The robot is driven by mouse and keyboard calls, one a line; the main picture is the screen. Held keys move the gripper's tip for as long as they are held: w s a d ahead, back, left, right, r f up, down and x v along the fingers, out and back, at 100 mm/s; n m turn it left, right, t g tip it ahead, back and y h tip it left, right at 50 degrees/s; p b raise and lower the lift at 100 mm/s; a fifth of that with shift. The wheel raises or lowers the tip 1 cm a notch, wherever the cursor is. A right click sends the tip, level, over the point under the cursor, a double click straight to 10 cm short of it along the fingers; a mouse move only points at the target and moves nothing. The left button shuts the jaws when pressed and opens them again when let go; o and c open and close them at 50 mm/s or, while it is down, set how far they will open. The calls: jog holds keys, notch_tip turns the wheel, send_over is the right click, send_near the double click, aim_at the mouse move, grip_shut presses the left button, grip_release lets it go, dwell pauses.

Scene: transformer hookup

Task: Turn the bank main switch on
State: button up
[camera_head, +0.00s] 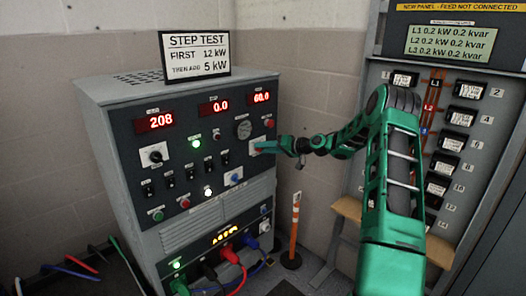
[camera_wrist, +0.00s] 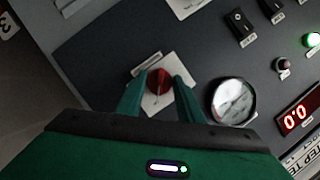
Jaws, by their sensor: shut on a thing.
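The load bank (camera_head: 190,170) is a grey cabinet with a dark front panel. A red rotary switch (camera_wrist: 158,80) on a white plate (camera_head: 257,141) sits at the panel's right side, below a red button. Its label is too small to read. My gripper (camera_head: 263,147) reaches in from the right, and its green fingers stand on both sides of the red knob in the wrist view. It is shut on the knob. A light line on the knob runs roughly upright in the wrist view. The fingers hide the knob in the head view.
The panel displays (camera_head: 156,122) read 208, 0.0 and 60.0. A round gauge (camera_wrist: 233,100) is close beside the fingers. Colored cables (camera_head: 232,257) plug in low on the cabinet. An orange post (camera_head: 295,225) stands right of it. A breaker panel (camera_head: 440,120) stands at the right.

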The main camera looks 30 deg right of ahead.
jog(key=shift+d+f, duration=0.1)
jog(key=shift+d, duration=0.05)
dwell(0.4)
jog(key=o, duration=1)
jog(key=v, duration=1)
jog(key=shift+s+d, duration=0.2)
jog(key=shift+s, duration=0.05)
jog(key=shift+a, duration=0.1)
